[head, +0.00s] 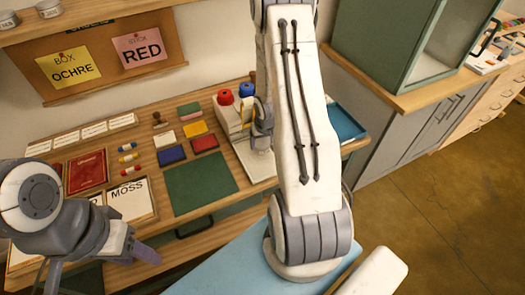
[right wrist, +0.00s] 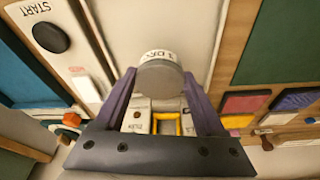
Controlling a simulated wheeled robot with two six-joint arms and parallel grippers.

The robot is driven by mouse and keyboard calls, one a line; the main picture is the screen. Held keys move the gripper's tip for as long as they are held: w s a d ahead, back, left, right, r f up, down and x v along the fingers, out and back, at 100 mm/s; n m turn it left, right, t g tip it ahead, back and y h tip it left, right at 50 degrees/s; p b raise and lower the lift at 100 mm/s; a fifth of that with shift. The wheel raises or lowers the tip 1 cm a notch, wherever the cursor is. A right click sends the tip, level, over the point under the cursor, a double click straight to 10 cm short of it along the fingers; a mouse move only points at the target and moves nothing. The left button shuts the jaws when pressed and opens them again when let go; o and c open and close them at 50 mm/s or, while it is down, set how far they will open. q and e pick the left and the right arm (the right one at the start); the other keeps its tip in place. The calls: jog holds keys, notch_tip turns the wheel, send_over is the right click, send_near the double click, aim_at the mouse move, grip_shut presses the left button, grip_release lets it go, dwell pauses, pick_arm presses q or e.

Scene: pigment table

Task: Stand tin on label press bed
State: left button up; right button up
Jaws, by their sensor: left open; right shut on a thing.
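The tin (right wrist: 160,77) is a short cylinder with a grey end and a white label, partly readable, in the right wrist view. My right gripper (right wrist: 158,85) is shut on it, with a purple finger on each side. A pale flat surface of the label press (right wrist: 190,25) lies beyond the tin; I cannot tell whether the tin touches it. In the head view the press (head: 230,118) stands at the right of the table, its pale bed (head: 258,168) partly hidden by my right arm. The tin is hidden there. My left gripper (head: 143,255) is open and empty at the lower left.
A red knob (head: 224,97) and a blue knob (head: 247,90) top the press. A START panel (right wrist: 60,60) with a dark button lies beside the pale surface. A green mat (head: 200,180), coloured blocks (head: 204,143) and a MOSS card (head: 130,199) lie left of the press.

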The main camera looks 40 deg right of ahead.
aim_at(263, 146)
jog(key=shift+f, duration=1.6)
